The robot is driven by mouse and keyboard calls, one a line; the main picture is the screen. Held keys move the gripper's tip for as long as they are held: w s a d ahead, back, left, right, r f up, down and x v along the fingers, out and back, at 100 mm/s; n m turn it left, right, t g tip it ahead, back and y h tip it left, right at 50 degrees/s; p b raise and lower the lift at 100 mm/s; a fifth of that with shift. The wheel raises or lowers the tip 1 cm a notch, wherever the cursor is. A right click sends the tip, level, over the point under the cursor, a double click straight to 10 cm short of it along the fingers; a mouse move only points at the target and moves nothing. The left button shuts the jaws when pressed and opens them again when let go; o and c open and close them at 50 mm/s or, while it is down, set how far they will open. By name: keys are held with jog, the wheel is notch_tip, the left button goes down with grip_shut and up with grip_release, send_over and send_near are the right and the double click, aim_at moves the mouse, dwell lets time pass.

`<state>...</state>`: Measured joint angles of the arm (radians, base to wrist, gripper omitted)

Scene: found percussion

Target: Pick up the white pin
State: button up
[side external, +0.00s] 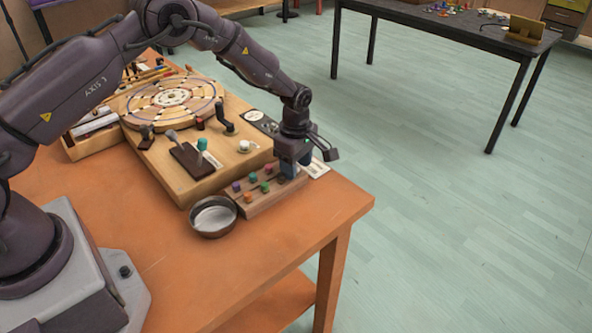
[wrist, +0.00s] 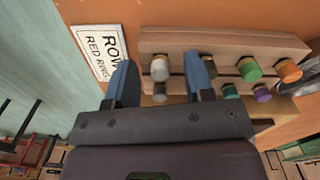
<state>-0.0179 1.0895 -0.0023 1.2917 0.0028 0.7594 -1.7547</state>
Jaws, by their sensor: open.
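The white pin (wrist: 160,68) stands in a wooden pin rack (wrist: 215,42) in the wrist view, its pale grey-white head facing the camera. My gripper (wrist: 163,78) is open, with one blue finger on each side of the white pin. I cannot tell whether either finger touches it. In the side external view, my gripper (side external: 291,170) is low over the far right end of the rack (side external: 262,201) and hides the white pin there. Green, orange and purple pins stand in two rows along the rack.
A metal bowl (side external: 213,217) sits beside the rack's near end. A wooden board with a round dial (side external: 170,97) and levers stands behind the rack. A printed card (wrist: 100,52) lies by the rack's end. The orange table (side external: 335,205) is clear toward its right corner.

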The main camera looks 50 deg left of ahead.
grip_shut()
jog(key=shift+r, duration=0.1)
